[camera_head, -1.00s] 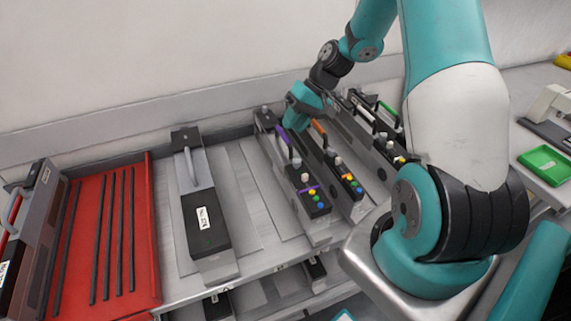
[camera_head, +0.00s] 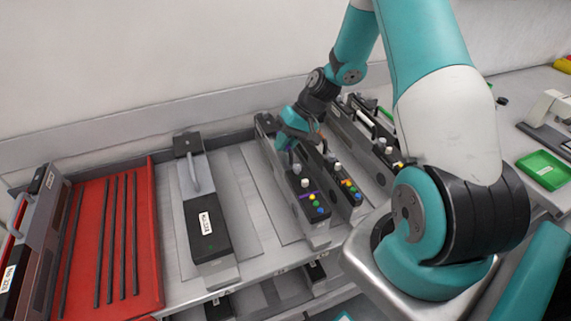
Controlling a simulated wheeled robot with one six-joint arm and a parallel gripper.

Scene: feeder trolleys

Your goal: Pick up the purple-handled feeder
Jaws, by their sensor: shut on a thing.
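The purple-handled feeder (camera_head: 309,203) is a long, dark grey unit with coloured buttons and a purple strip at its near end. It lies in its slot on the trolley, left of the orange-handled feeder (camera_head: 347,190). My gripper (camera_head: 285,146) is down at the feeder's handle and shut on it. The handle is mostly hidden by the gripper, and the fingertips are hard to make out.
A feeder with a grey handle (camera_head: 205,215) lies further left, with empty slots between. A red tray with dark rods (camera_head: 147,240) is at the left. White- and green-handled feeders (camera_head: 372,135) stand close at the right. A wall runs behind.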

